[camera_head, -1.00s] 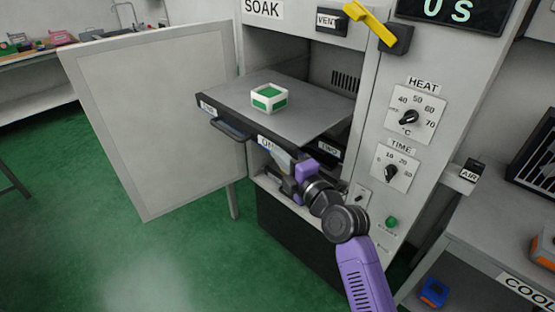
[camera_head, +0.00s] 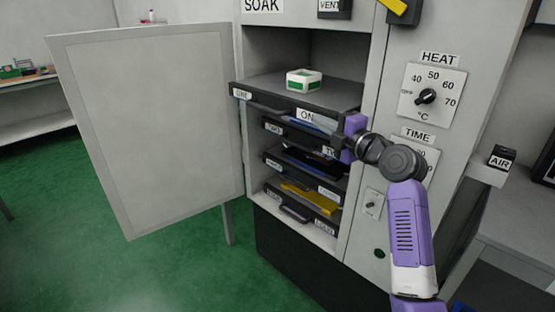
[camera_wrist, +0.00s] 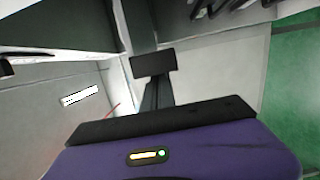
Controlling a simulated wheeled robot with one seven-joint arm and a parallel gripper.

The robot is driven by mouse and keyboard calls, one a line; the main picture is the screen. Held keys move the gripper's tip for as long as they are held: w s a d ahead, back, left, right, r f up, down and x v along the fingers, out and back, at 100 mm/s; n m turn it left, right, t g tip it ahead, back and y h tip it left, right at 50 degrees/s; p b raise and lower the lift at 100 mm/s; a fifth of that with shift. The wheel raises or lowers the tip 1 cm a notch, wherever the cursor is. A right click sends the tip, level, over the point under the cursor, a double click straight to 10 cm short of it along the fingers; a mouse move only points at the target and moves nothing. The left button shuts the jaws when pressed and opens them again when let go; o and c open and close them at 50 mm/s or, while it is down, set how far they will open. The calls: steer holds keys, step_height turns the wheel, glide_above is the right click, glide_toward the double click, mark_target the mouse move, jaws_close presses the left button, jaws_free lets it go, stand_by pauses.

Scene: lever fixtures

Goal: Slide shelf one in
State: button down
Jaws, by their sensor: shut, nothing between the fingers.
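Shelf one (camera_head: 270,104) is the top dark shelf in the chamber marked SOAK. It sits mostly inside, with its labelled front edge near the chamber opening. A white and green box (camera_head: 304,80) stands upright on it. My gripper (camera_head: 322,127) is shut and empty at the right part of the shelf's front edge, close against it. The picture does not show clearly whether it touches. In the wrist view, a dark fingertip block (camera_wrist: 153,63) shows ahead of the purple gripper body.
The chamber door (camera_head: 145,130) stands wide open on the left. Several lower shelves, one with a yellow item (camera_head: 310,199), sit below shelf one. The control panel with the HEAT dial (camera_head: 426,96) is right of the opening, behind my arm.

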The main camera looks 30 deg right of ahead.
steer(key=shift+w+d+b, duration=0.2)
steer(key=shift+d+b, duration=0.1)
steer(key=shift+d, duration=0.25)
steer(key=shift+w+d+b, duration=0.15)
steer(key=shift+d+b, duration=0.15)
steer(key=shift+d, duration=0.2)
steer(key=shift+a, duration=0.1)
